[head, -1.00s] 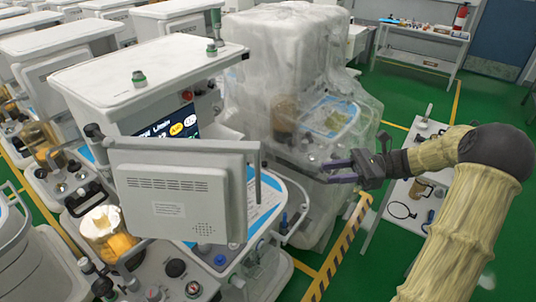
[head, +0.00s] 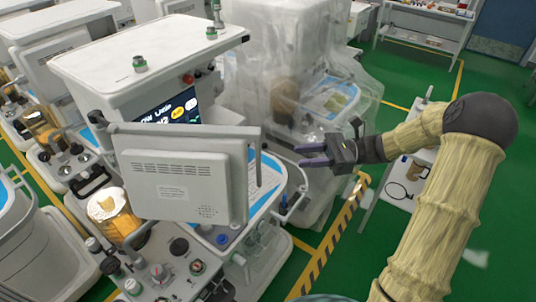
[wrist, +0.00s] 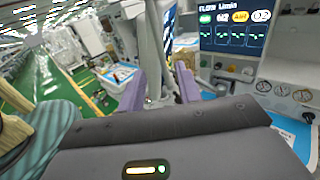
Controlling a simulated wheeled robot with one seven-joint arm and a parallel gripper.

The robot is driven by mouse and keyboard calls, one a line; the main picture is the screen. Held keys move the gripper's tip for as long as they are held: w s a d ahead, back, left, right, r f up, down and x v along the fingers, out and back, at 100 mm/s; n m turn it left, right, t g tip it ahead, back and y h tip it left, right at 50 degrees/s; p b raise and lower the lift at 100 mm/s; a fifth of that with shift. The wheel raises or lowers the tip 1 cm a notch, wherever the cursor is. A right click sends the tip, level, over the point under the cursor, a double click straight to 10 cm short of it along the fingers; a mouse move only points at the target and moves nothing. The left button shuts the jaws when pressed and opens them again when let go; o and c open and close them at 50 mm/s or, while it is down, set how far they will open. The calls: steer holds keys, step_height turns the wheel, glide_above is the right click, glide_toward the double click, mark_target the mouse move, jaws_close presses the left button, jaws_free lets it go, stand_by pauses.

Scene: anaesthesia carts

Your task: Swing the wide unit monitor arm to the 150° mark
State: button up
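The monitor (head: 180,190) is a flat grey panel seen from its back, in front of the wide white unit (head: 140,55). A horizontal grey bar (head: 190,130) runs along its top from a dark joint at the left. A thin upright rod (head: 258,165) stands at its right edge. My gripper (head: 300,155) is to the right of that edge, its purple fingers pointing left, and appears clear of it. In the wrist view the fingers (wrist: 158,88) are apart, with a pale upright shape visible between or beyond them. No angle marks are readable.
A plastic-wrapped machine (head: 290,60) stands behind my gripper. The unit's lit screen (head: 170,110) also shows in the wrist view (wrist: 235,27). A small trolley (head: 400,185) is behind my arm. Green floor is open at the right.

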steer(key=a+p, duration=0.3)
steer(key=a, duration=0.7)
steer(key=shift+s, duration=0.4)
jaws_close()
